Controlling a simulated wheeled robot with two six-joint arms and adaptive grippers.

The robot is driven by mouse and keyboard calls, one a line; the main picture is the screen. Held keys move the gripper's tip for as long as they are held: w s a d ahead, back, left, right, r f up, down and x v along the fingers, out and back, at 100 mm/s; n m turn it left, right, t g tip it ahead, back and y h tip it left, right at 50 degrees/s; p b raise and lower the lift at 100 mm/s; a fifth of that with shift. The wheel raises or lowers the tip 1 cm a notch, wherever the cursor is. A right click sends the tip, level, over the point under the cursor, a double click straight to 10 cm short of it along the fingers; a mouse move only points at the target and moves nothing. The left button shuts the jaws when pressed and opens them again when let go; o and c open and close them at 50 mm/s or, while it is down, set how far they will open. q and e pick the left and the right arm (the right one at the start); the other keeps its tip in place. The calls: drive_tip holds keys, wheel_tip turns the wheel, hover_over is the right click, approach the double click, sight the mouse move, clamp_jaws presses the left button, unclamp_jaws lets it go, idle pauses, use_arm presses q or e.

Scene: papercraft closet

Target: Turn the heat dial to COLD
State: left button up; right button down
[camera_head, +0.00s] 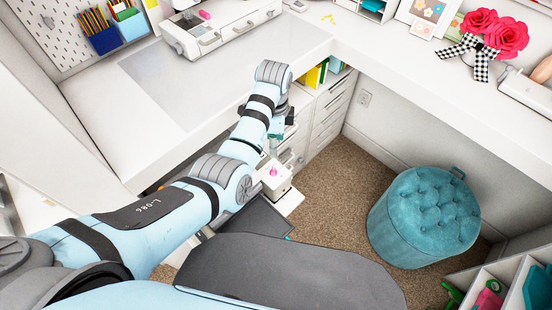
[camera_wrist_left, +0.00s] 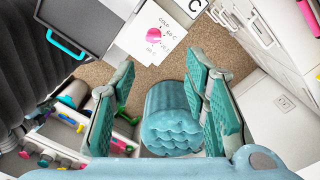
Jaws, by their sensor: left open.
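The heat dial is a pink knob (camera_wrist_left: 153,34) on a white panel (camera_wrist_left: 135,42) at the top of the left wrist view. COLD and several temperature marks are printed beside it; which one the knob points at is too small to tell. In the head view the pink dial (camera_head: 273,171) sits on a small white box below my forearm. My left gripper (camera_wrist_left: 160,62) is open and empty, its two teal fingers spread wide apart, with the dial beyond the tips and not touched. In the head view the gripper (camera_head: 283,122) is partly hidden behind my wrist. My right gripper is not in view.
A dark plate with a cyan handle (camera_wrist_left: 78,25) adjoins the dial panel. White drawers (camera_head: 322,122) stand under the desk (camera_head: 120,110). A teal tufted stool (camera_head: 425,215) stands on the brown carpet. An open bin of colourful tools (camera_wrist_left: 60,130) lies at the left of the wrist view.

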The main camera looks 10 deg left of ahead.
use_arm(q)
drive_tip(key=b, duration=0.3)
hover_over(273, 170)
drive_tip(key=f, duration=0.7)
drive_tip(key=shift+s+f, duration=0.25)
drive_tip(key=shift+s, duration=0.15)
drive_tip(key=f+b, duration=0.1)
drive_tip(key=f, duration=0.1)
drive_tip(key=w+f, duration=0.1)
drive_tip(key=f, duration=0.1)
drive_tip(key=shift+f+b, duration=0.25)
drive_tip(key=shift+b, duration=0.1)
drive_tip(key=shift+w+f, duration=0.1)
drive_tip(key=shift+w, duration=0.05)
drive_tip(key=shift+s+d+r, duration=0.1)
drive_tip(key=shift+s+r, duration=0.1)
drive_tip(key=shift+s, duration=0.05)
drive_tip(key=shift+c, duration=0.6)
drive_tip(key=shift+s, duration=0.1)
drive_tip(key=c, duration=0.3)
clamp_jaws()
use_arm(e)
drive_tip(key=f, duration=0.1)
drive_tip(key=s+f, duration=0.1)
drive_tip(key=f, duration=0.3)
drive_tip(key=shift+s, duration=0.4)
